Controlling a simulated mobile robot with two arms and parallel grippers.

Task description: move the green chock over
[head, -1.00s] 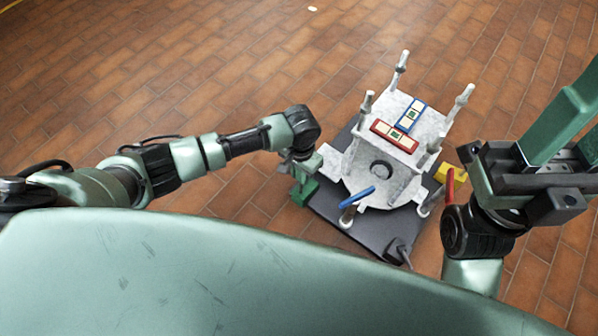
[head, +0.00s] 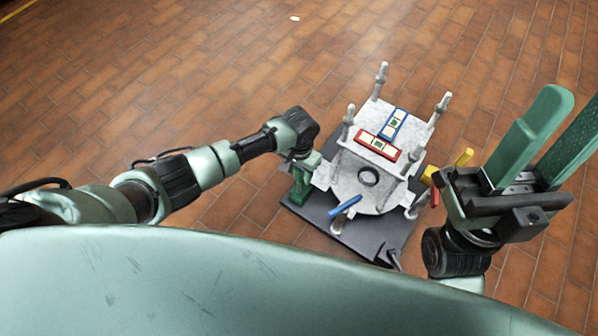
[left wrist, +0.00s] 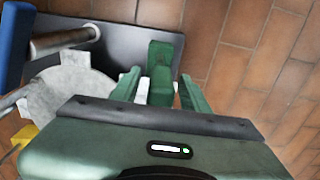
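The green chock (head: 299,190) stands at the left edge of the dark base plate (head: 372,240), beside the pale grey flange (head: 350,185). In the left wrist view the chock (left wrist: 161,68) lies between the two green fingers. My left gripper (head: 305,165) is at the chock in the head view. Its fingers (left wrist: 160,90) are apart, with pale gaps visible on both sides of the chock. Contact with the chock cannot be made out. My right gripper (head: 560,115) is at the right, with its two long green fingers spread and nothing between them.
Upright posts (head: 379,80) rise from the flange. A red block (head: 376,146) and a blue block (head: 392,125) lie on its top. A blue handle (head: 345,206) is at the front and a yellow part (head: 463,157) at the right. Open brick floor lies to the left.

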